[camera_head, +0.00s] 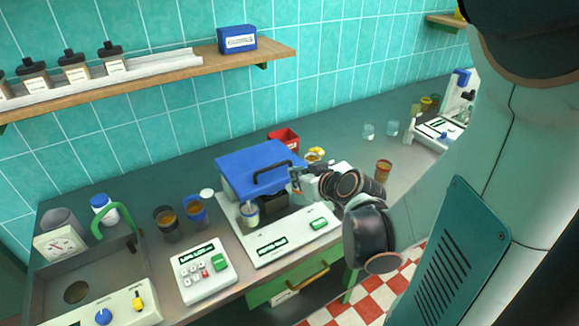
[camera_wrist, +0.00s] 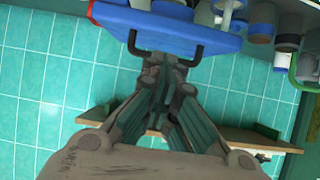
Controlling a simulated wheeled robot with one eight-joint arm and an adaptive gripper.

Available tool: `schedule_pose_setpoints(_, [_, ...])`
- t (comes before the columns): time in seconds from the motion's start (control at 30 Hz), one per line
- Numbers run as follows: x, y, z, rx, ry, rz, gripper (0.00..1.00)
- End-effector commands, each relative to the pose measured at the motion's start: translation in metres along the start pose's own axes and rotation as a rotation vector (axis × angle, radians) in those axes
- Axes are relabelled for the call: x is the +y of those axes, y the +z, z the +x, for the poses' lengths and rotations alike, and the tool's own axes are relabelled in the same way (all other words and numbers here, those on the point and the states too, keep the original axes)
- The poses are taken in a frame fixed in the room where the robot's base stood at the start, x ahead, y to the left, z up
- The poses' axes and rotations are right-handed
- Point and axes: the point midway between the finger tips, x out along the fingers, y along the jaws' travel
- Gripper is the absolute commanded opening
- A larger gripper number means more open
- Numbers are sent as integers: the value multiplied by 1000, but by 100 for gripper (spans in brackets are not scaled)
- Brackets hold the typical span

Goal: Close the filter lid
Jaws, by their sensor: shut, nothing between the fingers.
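The blue filter lid (camera_head: 258,163) with a black bar handle (camera_head: 273,169) sits on top of a white device (camera_head: 290,240) in the middle of the counter. My gripper (camera_head: 296,179) is shut and empty at the lid's right front corner, close to the handle. In the wrist view, the lid (camera_wrist: 205,37) lies across the top, and my gripper's fingertips (camera_wrist: 165,62) overlap the middle of the handle (camera_wrist: 133,44). Whether they touch it is unclear. A small jar (camera_head: 250,215) stands under the lid's front edge.
A red container (camera_head: 283,138) stands behind the lid. Brown-filled jars (camera_head: 167,222) and a white keypad box (camera_head: 203,273) stand to the left. A brown jar (camera_head: 383,169) stands to the right. A wooden shelf (camera_head: 180,75) runs above. Some counter (camera_head: 340,140) behind is clear.

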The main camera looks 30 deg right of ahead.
Motion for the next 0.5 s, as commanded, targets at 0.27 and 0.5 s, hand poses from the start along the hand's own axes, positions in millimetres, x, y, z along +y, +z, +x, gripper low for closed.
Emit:
schedule_pose_setpoints(0.27, [-3, -24, 9, -92, -37, -5, 0])
schedule_pose_setpoints(0.5, [-10, -94, 23, -341, -62, -7, 0])
